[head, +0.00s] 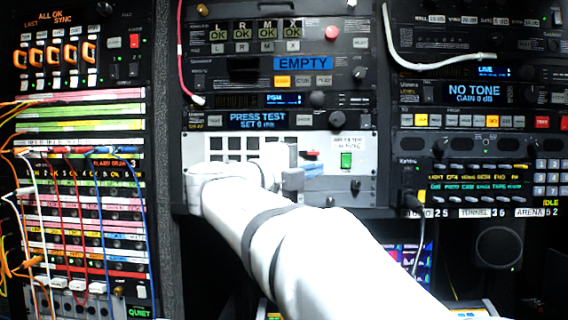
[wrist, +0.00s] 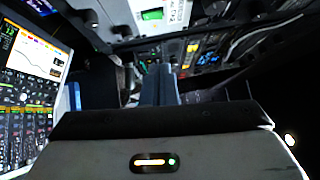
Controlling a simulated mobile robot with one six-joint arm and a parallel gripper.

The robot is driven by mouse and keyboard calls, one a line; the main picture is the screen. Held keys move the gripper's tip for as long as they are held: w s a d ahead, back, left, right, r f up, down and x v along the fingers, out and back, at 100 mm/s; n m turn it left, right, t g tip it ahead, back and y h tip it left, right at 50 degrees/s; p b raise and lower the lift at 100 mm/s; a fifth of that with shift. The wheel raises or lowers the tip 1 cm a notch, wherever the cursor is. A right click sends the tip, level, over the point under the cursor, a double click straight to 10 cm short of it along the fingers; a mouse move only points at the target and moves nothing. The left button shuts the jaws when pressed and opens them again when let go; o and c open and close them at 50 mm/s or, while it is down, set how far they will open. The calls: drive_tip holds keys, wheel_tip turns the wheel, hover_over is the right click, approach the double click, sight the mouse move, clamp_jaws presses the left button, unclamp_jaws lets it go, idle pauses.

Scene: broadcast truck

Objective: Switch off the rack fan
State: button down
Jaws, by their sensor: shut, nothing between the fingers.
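A pale panel (head: 362,187) is at the bottom of the middle rack. On it is a green lit rocker switch (head: 346,160) under a small printed label too blurred to read surely. It is the likeliest fan switch. My gripper (head: 298,177) is in front of this panel, left of the green switch and slightly lower, apart from it in the picture. Its fingers are shut and empty; they also show in the wrist view (wrist: 159,72). A pale panel with a green lit part (wrist: 152,14) is at the top of the wrist view, beyond the fingertips. Contact cannot be told.
Left is a patch bay (head: 85,200) with hanging cables. Right is an audio rack (head: 470,93). A screen (wrist: 32,50) stands at the wrist view's left.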

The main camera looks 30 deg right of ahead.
sight(340, 159)
drive_tip(key=p+x, duration=0.1)
drive_tip(key=x, duration=0.3)
drive_tip(key=w+p+x, duration=0.1)
drive_tip(key=p+x, duration=0.1)
drive_tip(key=x, duration=0.2)
drive_tip(key=w+p+x, duration=0.1)
drive_tip(key=x, duration=0.2)
drive_tip(key=shift+w+d+r+p, duration=0.1)
drive_tip(key=shift+w+r+p, duration=0.15)
drive_tip(key=shift+p, duration=0.1)
drive_tip(key=shift+w+d, duration=0.1)
drive_tip(key=shift+d, duration=0.1)
